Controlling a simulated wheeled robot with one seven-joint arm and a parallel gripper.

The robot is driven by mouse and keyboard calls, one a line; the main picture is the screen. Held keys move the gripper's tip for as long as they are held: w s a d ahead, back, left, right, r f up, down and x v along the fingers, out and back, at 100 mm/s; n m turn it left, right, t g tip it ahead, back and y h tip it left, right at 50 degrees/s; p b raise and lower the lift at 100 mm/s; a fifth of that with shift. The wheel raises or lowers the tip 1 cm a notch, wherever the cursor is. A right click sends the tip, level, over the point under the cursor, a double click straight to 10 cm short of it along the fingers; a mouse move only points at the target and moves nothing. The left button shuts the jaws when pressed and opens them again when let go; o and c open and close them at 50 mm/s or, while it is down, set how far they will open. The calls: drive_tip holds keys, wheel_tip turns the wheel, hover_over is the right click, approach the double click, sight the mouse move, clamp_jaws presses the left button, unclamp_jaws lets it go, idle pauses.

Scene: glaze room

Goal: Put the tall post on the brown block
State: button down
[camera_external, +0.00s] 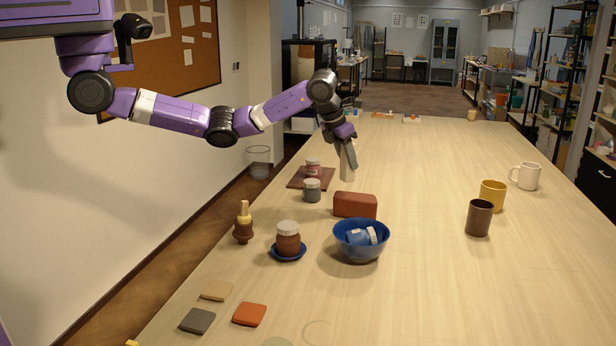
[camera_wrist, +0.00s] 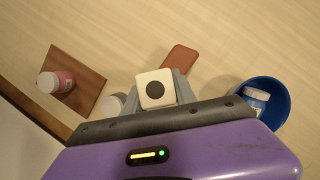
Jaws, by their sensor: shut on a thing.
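My gripper (camera_external: 344,154) is shut on the tall post (camera_external: 347,174), a pale piece that hangs below the fingers and is partly hidden by them. In the wrist view the post (camera_wrist: 155,76) shows its whitish square end with a dark round spot, between the grey fingers. The brown block (camera_external: 355,206) is a reddish-brown brick lying on the table, with its top bare. In the external view it appears just below the post, with a gap between them. In the wrist view the block (camera_wrist: 181,57) lies up and to the right of the post.
Mugs stand right; the table between is clear.

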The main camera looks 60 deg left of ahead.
sight(347, 173)
drive_tip(key=shift+f+p, duration=0.3)
drive_tip(key=shift+f, duration=1.9)
drive_tip(key=shift+f, duration=0.1)
drive_tip(key=c, duration=1)
unclamp_jaws()
drive_tip(key=shift+f, duration=0.1)
drive_tip(key=b+v, duration=0.1)
drive_tip(key=v, duration=1.1)
drive_tip(key=shift+r, duration=0.25)
